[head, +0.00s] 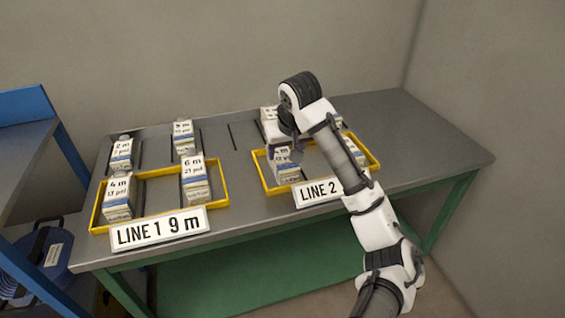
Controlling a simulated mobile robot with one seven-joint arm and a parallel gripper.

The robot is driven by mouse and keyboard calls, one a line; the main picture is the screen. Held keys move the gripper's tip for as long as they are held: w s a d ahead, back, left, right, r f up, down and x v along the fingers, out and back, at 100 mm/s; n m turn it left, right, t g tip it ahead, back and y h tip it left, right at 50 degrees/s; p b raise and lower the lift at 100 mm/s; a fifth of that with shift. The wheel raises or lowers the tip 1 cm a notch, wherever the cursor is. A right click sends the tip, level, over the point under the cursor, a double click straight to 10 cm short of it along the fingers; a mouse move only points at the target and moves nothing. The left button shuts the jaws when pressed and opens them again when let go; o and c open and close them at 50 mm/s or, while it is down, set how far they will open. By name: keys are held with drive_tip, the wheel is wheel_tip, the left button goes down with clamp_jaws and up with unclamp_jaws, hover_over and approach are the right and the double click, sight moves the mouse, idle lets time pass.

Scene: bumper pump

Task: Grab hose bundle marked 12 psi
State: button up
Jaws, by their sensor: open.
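The labelled items look like small white, blue-banded cartons. In the left yellow tray (160,229) stand one marked 4 m (118,198), its psi figure too small to read surely, and one marked 6 m (194,178), seemingly 21 psi. Behind the tray stand cartons marked 2 m (121,153) and, it seems, 3 m (183,136). My gripper (285,151) is open above or beside a carton (284,166) in the right yellow tray (262,178); I cannot tell whether they touch. That carton's psi line is unreadable. Another carton (268,115) is partly hidden behind my wrist.
Signs read LINE 1 9 m (158,229) and LINE 2 (319,190), the latter partly covered by my arm. My arm also hides part of the right tray. The grey tabletop (430,150) is bare at right. A blue-framed bench (25,140) stands at left.

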sight(283, 156)
drive_tip(key=shift+w+p+x, duration=0.2)
drive_tip(key=shift+p+x, duration=0.1)
drive_tip(key=shift+x, duration=1.35)
drive_tip(key=shift+w+p+x, duration=0.15)
drive_tip(key=shift+p+x, duration=0.1)
drive_tip(key=shift+x, duration=1.45)
drive_tip(key=shift+r, duration=0.25)
drive_tip(key=c, duration=0.9)
